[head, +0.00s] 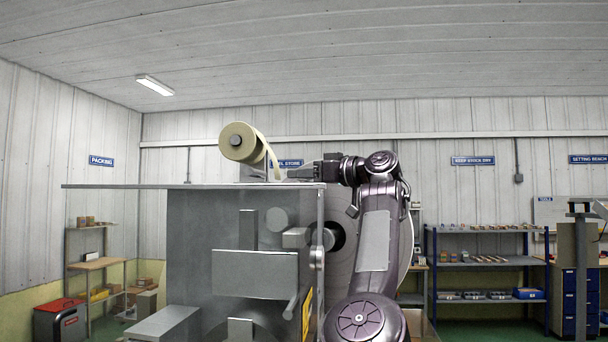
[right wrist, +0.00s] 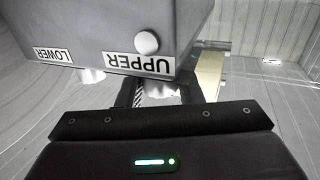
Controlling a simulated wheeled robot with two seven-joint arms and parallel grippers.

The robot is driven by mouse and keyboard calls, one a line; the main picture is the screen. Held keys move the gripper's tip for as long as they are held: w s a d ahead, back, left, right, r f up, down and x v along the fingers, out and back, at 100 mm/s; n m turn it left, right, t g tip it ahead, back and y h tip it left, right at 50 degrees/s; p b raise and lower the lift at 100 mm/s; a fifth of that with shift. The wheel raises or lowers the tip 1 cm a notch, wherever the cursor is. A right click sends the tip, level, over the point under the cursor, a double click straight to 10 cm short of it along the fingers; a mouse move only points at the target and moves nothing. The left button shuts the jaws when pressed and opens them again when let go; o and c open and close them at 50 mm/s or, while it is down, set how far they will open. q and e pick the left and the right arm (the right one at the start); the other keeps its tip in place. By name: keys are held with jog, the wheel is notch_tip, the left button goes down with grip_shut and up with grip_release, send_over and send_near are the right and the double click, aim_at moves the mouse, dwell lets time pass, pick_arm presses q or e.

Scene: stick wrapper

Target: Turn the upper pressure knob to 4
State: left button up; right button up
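In the right wrist view a grey box (right wrist: 95,22) carries upside-down UPPER (right wrist: 138,62) and LOWER (right wrist: 54,55) labels and a white round button (right wrist: 146,42). A pale metallic knob (right wrist: 158,89) shows at the box edge by the UPPER label. Another pale knob (right wrist: 92,74) shows by the LOWER label. My right gripper (right wrist: 161,94) has its dark fingers apart, one on each side of the upper knob. I cannot tell whether they touch it. In the head view my right gripper (head: 302,172) is at the top of the machine, partly hidden. No scale number is readable. My left gripper is out of view.
The grey machine (head: 200,245) fills the middle of the head view, with a flat top plate (head: 120,186) and a paper roll (head: 238,142) above it. Shelves (head: 485,262) stand at the back right. A red-topped box (head: 60,318) stands at the left.

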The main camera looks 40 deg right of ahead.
jog(key=c, duration=0.5)
jog(key=h+b, duration=0.1)
jog(key=m+h+b, duration=0.1)
jog(key=shift+f+m+t+b, duration=0.3)
jog(key=shift+b, duration=0.1)
jog(key=shift+r+m+h+b, duration=0.25)
jog(key=shift+m+h+b, duration=0.15)
jog(key=shift+m+h, duration=0.5)
jog(key=shift+r, duration=0.1)
jog(key=o, duration=1)
jog(key=shift+c, duration=0.2)
